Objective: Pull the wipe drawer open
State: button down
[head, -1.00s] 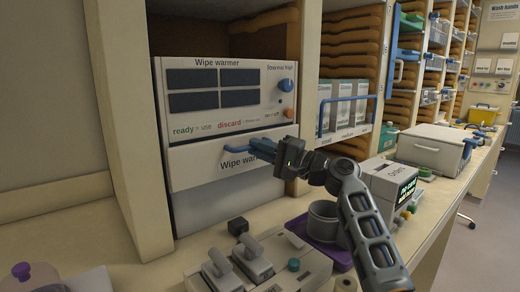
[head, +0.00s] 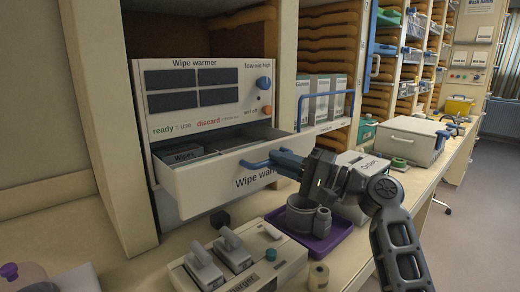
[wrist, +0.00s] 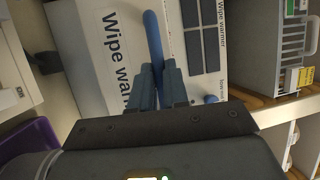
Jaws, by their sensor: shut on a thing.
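The wipe drawer (head: 222,184) is the white lower drawer of the wipe warmer (head: 200,88). It stands open, with grey and white packs (head: 186,154) showing inside. Its blue bar handle (head: 257,164) runs across the front. My gripper (head: 284,162) is shut on the handle at its right part. In the wrist view my gripper (wrist: 157,85) has its fingers on both sides of the blue handle (wrist: 153,38), in front of the white drawer front (wrist: 98,55).
A purple tray (head: 318,238) with a grey cup (head: 301,211) stands below my arm on the counter. A charger with two handsets (head: 232,262) sits in front. Boxes (head: 319,104) stand in a blue-railed shelf at right.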

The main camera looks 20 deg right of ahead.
jog(key=s+d+p, duration=0.1)
jog(key=s+d, duration=0.2)
jog(key=s, duration=0.6)
jog(key=s+d, duration=0.3)
jog(key=s, duration=0.6)
jog(key=shift+s+p, duration=0.3)
jog(key=shift+p, duration=0.05)
jog(key=c, duration=1.1)
grip_release()
jog(key=b+v, duration=0.1)
jog(key=v, duration=0.6)
jog(key=shift+s+d+f+b, duration=0.1)
jog(key=shift+s+d+b, duration=0.15)
jog(key=shift+s+b, duration=0.05)
